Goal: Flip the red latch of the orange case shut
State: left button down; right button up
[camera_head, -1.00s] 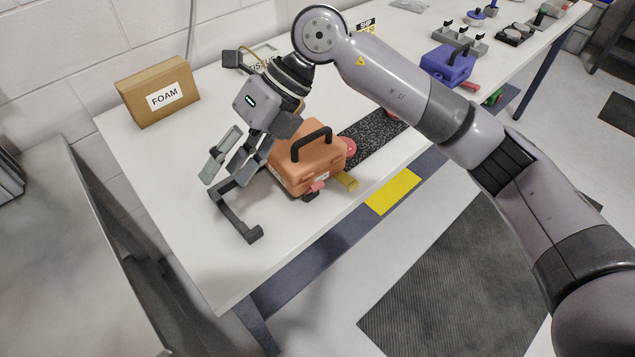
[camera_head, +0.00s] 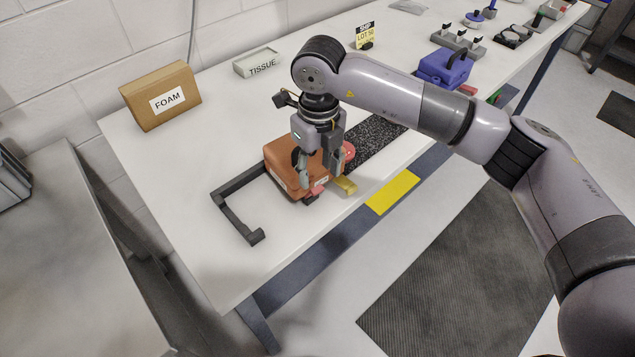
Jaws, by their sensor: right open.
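The orange case (camera_head: 279,168) lies closed on the white table, near its front edge. Its red latch (camera_head: 318,188) shows in part at the case's front side, low between my fingers. My right gripper (camera_head: 319,184) is open and points down over the front of the case, with one finger on each side of the latch area. I cannot tell whether the fingers touch the case. The gripper hides the case's handle and much of its top. My left gripper is not in view.
A dark angled bracket (camera_head: 226,211) lies left of the case. A black speckled strip (camera_head: 378,143) and a yellow piece (camera_head: 345,186) are to its right. The FOAM box (camera_head: 160,97), TISSUE box (camera_head: 258,63) and blue case (camera_head: 446,67) stand farther off. The table's front left is clear.

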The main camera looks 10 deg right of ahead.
aim_at(317, 188)
notch_tip(317, 188, down, 6)
jog(key=shift+f+p, duration=0.25)
jog(key=shift+p, duration=0.4)
grip_shut()
